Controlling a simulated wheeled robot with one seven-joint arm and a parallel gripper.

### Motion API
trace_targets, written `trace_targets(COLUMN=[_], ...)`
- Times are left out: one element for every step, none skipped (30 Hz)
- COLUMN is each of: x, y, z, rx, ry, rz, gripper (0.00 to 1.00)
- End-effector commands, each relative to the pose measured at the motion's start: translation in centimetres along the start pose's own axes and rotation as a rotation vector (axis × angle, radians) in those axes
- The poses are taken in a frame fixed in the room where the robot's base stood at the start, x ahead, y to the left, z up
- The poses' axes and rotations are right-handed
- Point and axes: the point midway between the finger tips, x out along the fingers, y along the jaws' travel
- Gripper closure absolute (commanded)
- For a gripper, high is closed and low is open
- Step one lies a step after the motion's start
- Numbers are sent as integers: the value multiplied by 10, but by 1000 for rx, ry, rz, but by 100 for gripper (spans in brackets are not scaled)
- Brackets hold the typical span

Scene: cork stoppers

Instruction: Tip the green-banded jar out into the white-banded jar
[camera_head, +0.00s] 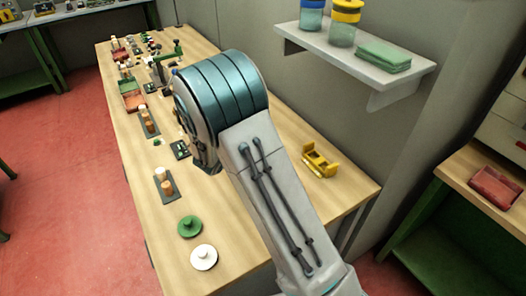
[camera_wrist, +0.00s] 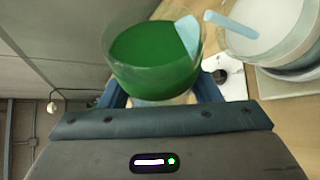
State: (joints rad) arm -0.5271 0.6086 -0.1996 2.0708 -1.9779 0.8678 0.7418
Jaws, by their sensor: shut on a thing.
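The green-banded jar (camera_wrist: 150,60) is a clear-walled jar with solid green showing inside, at the top middle of the wrist view. My gripper (camera_wrist: 161,95) is shut on it, with a blue finger on either side. A pale blue piece (camera_wrist: 188,36) shows at its right inner side. The white-banded jar (camera_wrist: 268,28) stands just right of it, partly cut by the frame edge, with pale white inside. Another pale blue strip (camera_wrist: 230,22) crosses its left rim. In the head view my arm hides both jars and my fingertips.
A green lid (camera_head: 190,227) and a white lid (camera_head: 204,257) lie at the table's near end. A yellow holder (camera_head: 319,161) stands right of my arm. Small blocks and trays line the table's left side. A wall shelf (camera_head: 400,74) holds two jars and a green cloth.

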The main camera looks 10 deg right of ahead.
Motion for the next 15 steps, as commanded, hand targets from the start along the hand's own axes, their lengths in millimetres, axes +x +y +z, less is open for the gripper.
trace_targets(x=[0, 0, 0, 0, 0, 0, -1, -1, -1, -1, -1, -1, -1, -1, -1], y=[1, 1, 1, 1, 1, 2, 2, 2, 2, 2, 2, 2, 2, 3, 3], z=[0, 0, 0, 0, 0, 0, 0, 0, 0, 0, 0, 1, 1, 1, 1], rx=[4, 6, 9, 11, 14, 16, 18, 20, 22, 24, 26, 29, 31, 33, 36], ry=[0, 1, 1, 2, 2, 3, 3, 4, 4, 5, 5, 6, 6, 7, 8], rz=[3, 4, 5, 6, 7, 8, 8, 9, 10, 11, 12, 13, 14, 15, 16], gripper=[76, 76, 76, 76, 76, 76, 76, 76, 76, 76, 76, 76, 76, 76, 76])
